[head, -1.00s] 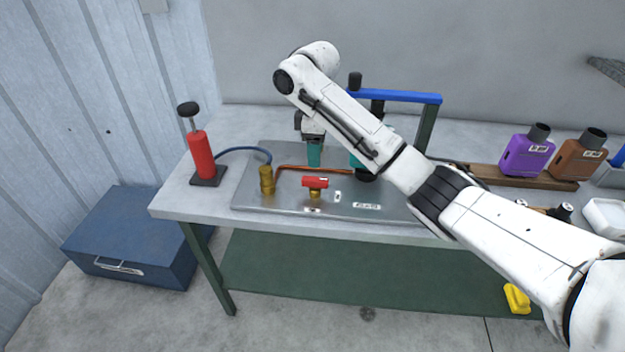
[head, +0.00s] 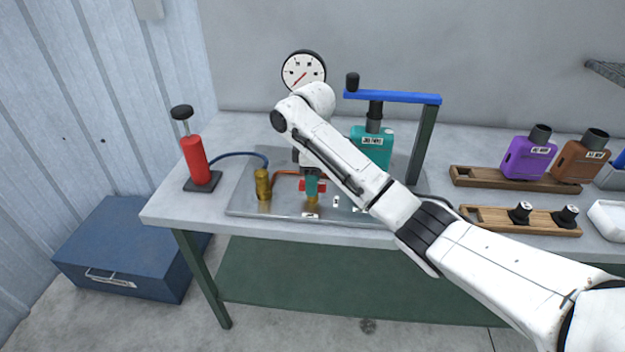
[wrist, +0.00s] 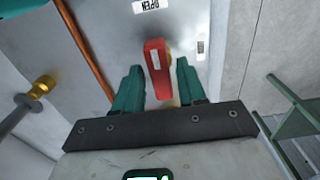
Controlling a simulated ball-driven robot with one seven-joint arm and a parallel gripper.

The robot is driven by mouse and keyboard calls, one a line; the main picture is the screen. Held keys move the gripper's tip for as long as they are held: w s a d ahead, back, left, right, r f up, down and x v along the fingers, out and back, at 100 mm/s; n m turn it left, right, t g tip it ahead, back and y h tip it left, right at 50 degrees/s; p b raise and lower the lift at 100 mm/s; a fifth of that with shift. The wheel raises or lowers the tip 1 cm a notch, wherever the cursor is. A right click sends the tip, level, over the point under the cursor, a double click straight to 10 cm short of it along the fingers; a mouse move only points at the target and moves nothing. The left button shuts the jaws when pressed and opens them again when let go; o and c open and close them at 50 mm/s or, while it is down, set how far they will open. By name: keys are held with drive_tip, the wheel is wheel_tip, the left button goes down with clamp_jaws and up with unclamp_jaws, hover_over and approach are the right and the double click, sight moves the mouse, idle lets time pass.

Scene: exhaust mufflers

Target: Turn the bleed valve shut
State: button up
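The bleed valve's red handle (head: 322,186) sits on a brass body (head: 312,200) on the metal plate, partly hidden behind my gripper (head: 311,184) in the head view. In the wrist view the red handle (wrist: 155,62) lies between the two teal fingers of my gripper (wrist: 157,68). The fingers are apart, with a narrow gap visible on each side of the handle, so no grip shows. A label reading OPEN (wrist: 146,5) is on the plate beyond the handle. Another label (wrist: 201,48) lies to its right, too small to read.
A brass cylinder (head: 263,184) and red pump (head: 195,160) stand to the left. A copper line (wrist: 88,50) runs beside the valve. A teal muffler-like unit (head: 372,147), blue-topped frame (head: 400,97) and gauge (head: 304,71) stand behind. Wooden racks (head: 475,180) are on the right.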

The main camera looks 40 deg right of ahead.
clamp_jaws()
drive_tip(key=shift+r+m+p, duration=0.15)
drive_tip(key=shift+m+p, duration=0.15)
drive_tip(key=shift+p, duration=0.3)
drive_tip(key=shift+a+r+m+p, duration=0.1)
drive_tip(key=shift+m+p, duration=0.5)
drive_tip(key=shift+p, duration=0.25)
drive_tip(key=m+p, duration=0.3)
drive_tip(key=p, duration=0.1)
drive_tip(key=m+p, duration=0.4)
drive_tip(key=m, duration=0.2)
drive_tip(key=shift+m, duration=0.4)
drive_tip(key=m+p, duration=0.2)
drive_tip(key=m, duration=0.4)
drive_tip(key=shift+f, duration=0.2)
drive_tip(key=shift+m, duration=0.3)
